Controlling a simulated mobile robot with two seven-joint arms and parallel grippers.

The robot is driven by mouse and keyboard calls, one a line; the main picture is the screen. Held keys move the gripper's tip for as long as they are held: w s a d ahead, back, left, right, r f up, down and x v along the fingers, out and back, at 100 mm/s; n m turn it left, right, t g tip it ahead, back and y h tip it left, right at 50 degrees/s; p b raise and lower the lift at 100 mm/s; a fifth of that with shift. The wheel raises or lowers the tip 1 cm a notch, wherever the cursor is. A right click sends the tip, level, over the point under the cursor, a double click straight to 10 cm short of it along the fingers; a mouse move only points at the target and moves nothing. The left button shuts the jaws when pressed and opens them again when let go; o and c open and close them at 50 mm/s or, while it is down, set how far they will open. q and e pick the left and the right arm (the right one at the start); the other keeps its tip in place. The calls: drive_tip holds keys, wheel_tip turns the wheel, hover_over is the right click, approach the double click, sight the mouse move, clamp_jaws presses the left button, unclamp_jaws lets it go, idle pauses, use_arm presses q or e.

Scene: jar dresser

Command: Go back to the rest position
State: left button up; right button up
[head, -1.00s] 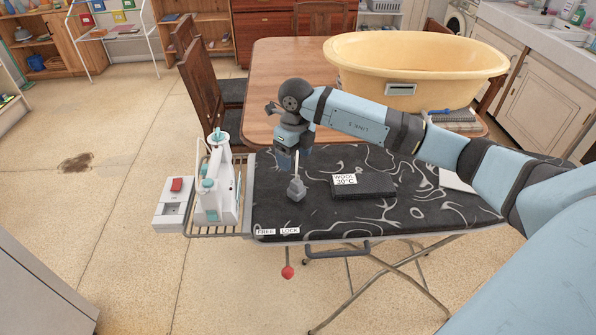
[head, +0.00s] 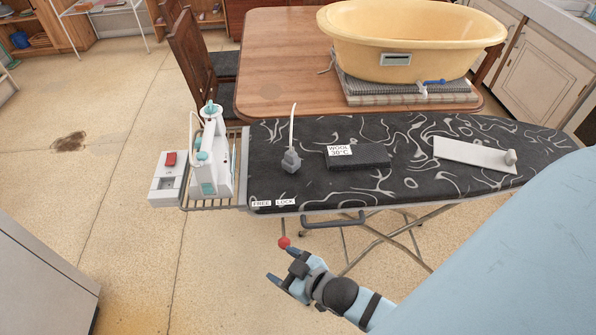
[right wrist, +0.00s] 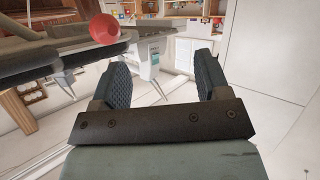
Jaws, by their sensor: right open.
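My right gripper (head: 281,268) is in front of and below the front edge of the ironing board (head: 300,208), close to the red knob (head: 284,242) in the picture. It also shows in the right wrist view (right wrist: 165,75), with its two fingers apart and nothing between them. My left gripper is in neither view.
On the board are a grey plug-like piece (head: 291,161) with an upright cord, a black block labelled wool (head: 360,157) and a white plate (head: 470,154). A white and teal iron (head: 212,160) stands on the left rack. A yellow tub (head: 410,40) is on the wooden table (head: 270,70).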

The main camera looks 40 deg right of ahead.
drive_tip(key=s+f, duration=0.1)
drive_tip(key=s+f+m+g, duration=0.1)
drive_tip(key=s, duration=0.1)
drive_tip(key=s+f+m+g, duration=0.1)
drive_tip(key=shift+s+d+f+h, duration=0.2)
drive_tip(key=shift+s+h, duration=0.1)
drive_tip(key=shift+s, duration=0.05)
drive_tip(key=shift+r, duration=0.1)
wheel_tip(320, 180, up, 10)
drive_tip(key=p, duration=1)
drive_tip(key=shift+d, duration=0.2)
